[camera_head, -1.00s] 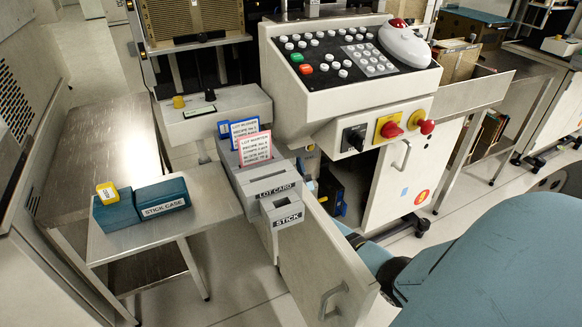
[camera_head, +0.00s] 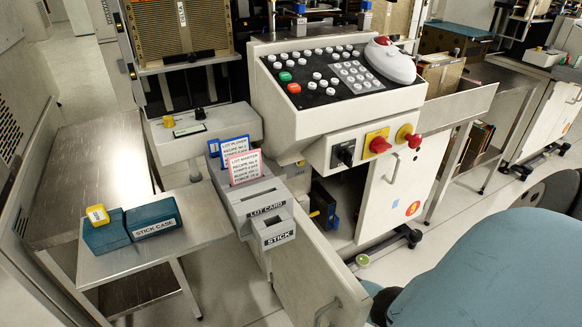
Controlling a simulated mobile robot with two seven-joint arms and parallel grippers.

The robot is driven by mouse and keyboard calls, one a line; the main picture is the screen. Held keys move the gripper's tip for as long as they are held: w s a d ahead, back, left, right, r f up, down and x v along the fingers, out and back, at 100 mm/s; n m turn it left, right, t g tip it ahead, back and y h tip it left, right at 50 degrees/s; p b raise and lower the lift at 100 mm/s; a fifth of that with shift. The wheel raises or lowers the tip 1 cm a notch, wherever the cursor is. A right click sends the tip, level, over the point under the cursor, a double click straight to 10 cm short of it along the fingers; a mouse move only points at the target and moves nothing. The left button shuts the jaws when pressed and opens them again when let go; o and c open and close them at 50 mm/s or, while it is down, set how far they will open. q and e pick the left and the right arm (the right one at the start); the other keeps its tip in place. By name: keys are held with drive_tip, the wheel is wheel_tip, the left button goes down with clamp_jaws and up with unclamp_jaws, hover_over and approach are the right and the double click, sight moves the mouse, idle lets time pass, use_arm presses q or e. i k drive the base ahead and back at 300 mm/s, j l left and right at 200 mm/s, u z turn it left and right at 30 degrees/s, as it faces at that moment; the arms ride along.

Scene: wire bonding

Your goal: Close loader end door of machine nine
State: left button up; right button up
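A pale door panel (camera_head: 318,272) with a bar handle (camera_head: 327,311) stands swung out towards me at the bottom middle, below the grey LOT CARD and STICK holders (camera_head: 268,212). Its lower part is cut off by the picture edge. A second pale door (camera_head: 390,195) with a handle and a round orange sticker is under the button console. A dark opening with blue parts (camera_head: 325,205) lies between the two panels. I cannot read a machine number. My teal arm fills the lower right, beside the swung-out panel. Neither gripper is in view.
The button console (camera_head: 300,108) has a red stop button and rotary switches on its front. A small metal table (camera_head: 190,237) holds the teal stick case (camera_head: 152,220) and a yellow-topped box (camera_head: 97,214). Pale floor (camera_head: 440,240) shows at the right.

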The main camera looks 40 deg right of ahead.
sight(315, 287)
drive_tip(key=k+j, duration=0.25)
drive_tip(key=k, duration=0.25)
drive_tip(key=k+j, duration=0.2)
drive_tip(key=k, duration=0.25)
drive_tip(key=k+j, duration=0.25)
drive_tip(key=k, duration=0.25)
drive_tip(key=k+j, duration=0.2)
drive_tip(key=k, duration=0.25)
